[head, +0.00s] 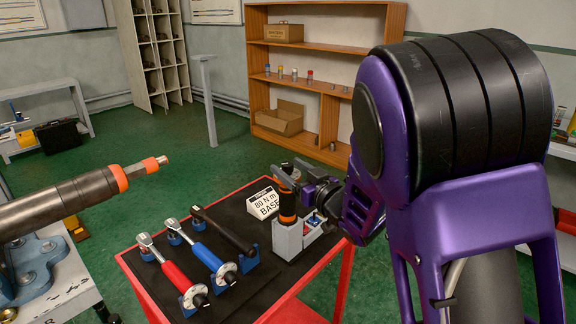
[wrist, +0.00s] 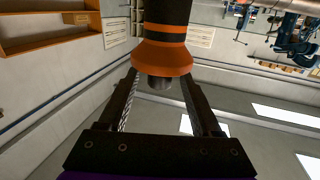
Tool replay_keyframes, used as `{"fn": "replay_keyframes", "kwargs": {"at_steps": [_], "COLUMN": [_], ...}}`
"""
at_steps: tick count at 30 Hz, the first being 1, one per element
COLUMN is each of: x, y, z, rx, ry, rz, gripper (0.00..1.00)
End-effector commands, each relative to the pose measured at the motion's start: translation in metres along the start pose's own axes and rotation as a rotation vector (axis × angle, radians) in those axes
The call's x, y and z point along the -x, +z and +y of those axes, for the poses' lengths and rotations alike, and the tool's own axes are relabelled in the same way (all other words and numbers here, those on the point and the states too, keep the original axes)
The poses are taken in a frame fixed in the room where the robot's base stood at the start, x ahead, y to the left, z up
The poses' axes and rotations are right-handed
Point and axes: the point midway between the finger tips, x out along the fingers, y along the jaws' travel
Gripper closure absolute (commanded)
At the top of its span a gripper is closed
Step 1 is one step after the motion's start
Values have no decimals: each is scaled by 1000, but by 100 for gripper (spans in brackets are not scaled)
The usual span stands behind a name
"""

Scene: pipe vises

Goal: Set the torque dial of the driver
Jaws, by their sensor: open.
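The driver (head: 287,208) stands upright in a grey stand (head: 288,240) at the right side of a red table's black mat. It is black with orange bands. In the wrist view the black body, orange flared collar (wrist: 165,58) and a short dark end (wrist: 160,83) show between the fingers. My gripper (head: 290,176) is open at the driver's upper part, one finger on each side of it. It also shows in the wrist view (wrist: 158,75). I cannot tell whether the fingers touch it. Dial markings are not readable. A white sign (head: 264,203) reads "80 N m BASE".
Red (head: 175,272), blue (head: 207,256) and black (head: 222,231) handled wrenches lie in blue holders left of the driver. A pipe with an orange ring (head: 119,178) juts in from the left above a blue-grey vise (head: 35,265). A wooden shelf (head: 325,50) stands behind.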

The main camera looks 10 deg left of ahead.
Motion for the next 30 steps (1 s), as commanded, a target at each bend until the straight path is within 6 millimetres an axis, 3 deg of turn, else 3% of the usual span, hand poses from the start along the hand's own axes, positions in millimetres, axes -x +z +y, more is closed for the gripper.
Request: {"fn": "replay_keyframes", "kwargs": {"at_steps": [5,14,24,30], "x": [-12,-14,-13,-13], "y": [0,0,0,0], "z": [0,0,0,0], "rx": [1,0,0,0], "ry": [1,1,1,1], "rz": [1,0,0,0], "gripper": [34,36,97,100]}}
